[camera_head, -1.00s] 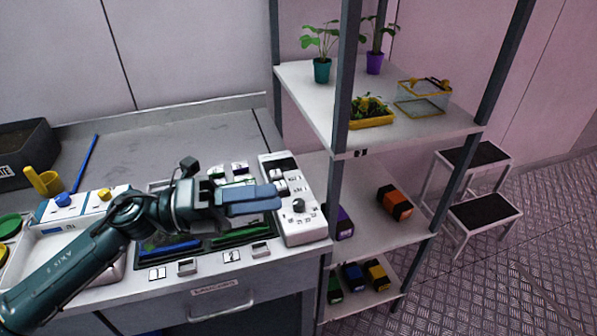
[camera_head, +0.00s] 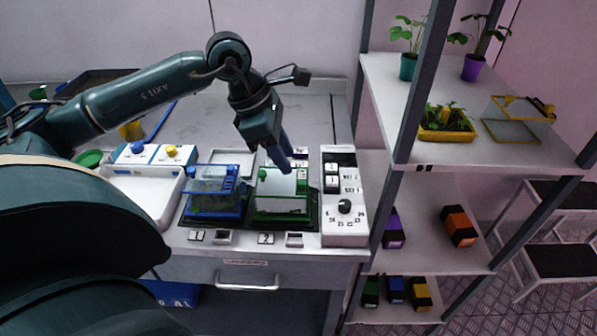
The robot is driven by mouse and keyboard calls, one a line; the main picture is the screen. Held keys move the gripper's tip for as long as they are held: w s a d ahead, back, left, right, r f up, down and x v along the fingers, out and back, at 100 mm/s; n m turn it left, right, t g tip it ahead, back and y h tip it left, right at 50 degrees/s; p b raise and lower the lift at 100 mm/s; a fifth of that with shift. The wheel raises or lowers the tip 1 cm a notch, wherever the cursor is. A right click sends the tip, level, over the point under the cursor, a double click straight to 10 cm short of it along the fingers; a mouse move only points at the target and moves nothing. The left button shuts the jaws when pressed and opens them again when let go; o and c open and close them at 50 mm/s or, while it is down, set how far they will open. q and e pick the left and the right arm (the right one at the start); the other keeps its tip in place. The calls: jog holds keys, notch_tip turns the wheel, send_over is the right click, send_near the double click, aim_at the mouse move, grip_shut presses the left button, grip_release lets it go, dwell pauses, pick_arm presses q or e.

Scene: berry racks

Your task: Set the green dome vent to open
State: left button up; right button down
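The green dome (camera_head: 281,203) is a clear-lidded tray with green edges on the bench, on the right of a matching blue dome (camera_head: 215,200). A small green knob (camera_head: 262,173) shows at its top left; I cannot tell the vent's setting. My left gripper (camera_head: 286,166) points down just above the back of the green dome, right of the knob. Its fingers overlap in this view, so I cannot tell whether they are apart or whether they touch the dome. My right gripper is out of view.
A white control panel (camera_head: 345,215) with a dial stands right of the green dome. A white tray (camera_head: 145,200) and a box with blue and yellow knobs (camera_head: 153,153) lie left. A shelf rack (camera_head: 450,165) with plants borders the bench at right.

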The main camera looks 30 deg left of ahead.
aim_at(301, 182)
pick_arm(q)
jog(key=x, duration=0.6)
jog(key=shift+w+d+f+p, duration=0.1)
jog(key=shift+d+f+p, duration=0.1)
jog(key=shift+p, duration=0.2)
grip_shut()
